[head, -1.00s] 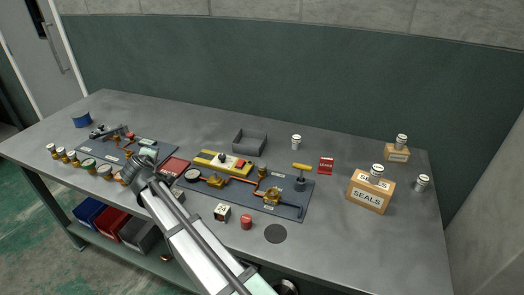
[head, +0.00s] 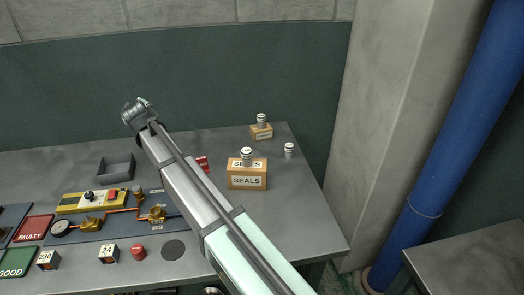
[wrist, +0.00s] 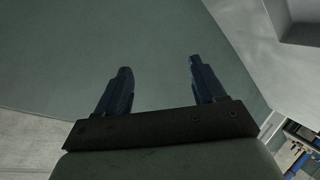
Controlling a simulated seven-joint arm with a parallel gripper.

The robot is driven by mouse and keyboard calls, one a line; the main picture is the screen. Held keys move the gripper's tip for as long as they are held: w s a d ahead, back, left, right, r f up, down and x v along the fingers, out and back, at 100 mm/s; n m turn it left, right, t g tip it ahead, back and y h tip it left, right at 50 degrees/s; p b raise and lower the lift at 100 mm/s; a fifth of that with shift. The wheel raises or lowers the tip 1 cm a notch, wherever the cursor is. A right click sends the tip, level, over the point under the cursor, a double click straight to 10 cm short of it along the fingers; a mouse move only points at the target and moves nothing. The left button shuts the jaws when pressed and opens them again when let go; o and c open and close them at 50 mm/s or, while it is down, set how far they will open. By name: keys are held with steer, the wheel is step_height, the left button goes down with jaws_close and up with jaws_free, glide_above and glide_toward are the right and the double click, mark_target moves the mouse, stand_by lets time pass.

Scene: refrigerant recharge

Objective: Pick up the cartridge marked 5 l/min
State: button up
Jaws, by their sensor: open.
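Three small pale cartridges with dark bands show in the head view. One cartridge (head: 261,119) stands on the small rear box, one (head: 246,155) stands on the front SEALS box, and one (head: 289,150) stands on the bench to their right. Their markings are too small to read, so I cannot tell which is 5 l/min. My gripper (head: 136,110) is raised above the rear of the bench, left of the cartridges and apart from them. In the wrist view its two fingers (wrist: 159,66) are spread with nothing between them.
The SEALS box (head: 247,182) and smaller rear box (head: 261,134) stand at the bench's right end. A grey tray (head: 116,169), yellow-topped unit (head: 70,203) and brass-fitted board lie left. A concrete pillar (head: 375,110) and blue pipe (head: 450,150) are beyond the right edge.

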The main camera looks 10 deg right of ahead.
steer(key=w+d+m+g+h, duration=0.1)
steer(key=w+d, duration=0.2)
steer(key=d, duration=0.6)
steer(key=w+d+h, duration=0.2)
steer(key=w+d, duration=0.1)
steer(key=d, duration=0.6)
steer(key=n+g, duration=0.6)
steer(key=g, duration=0.5)
glide_toward(289, 145)
steer(key=shift+h, duration=0.3)
steer(key=f, duration=0.4)
steer(key=a+f, duration=0.1)
steer(key=f, duration=0.1)
steer(key=shift+w+f, duration=0.15)
steer(key=shift+f, duration=0.2)
steer(key=shift+d+f, duration=0.15)
steer(key=shift+f, duration=1.15)
steer(key=shift+d+f, duration=0.15)
steer(key=shift+f, duration=1.2)
steer(key=c, duration=1.2)
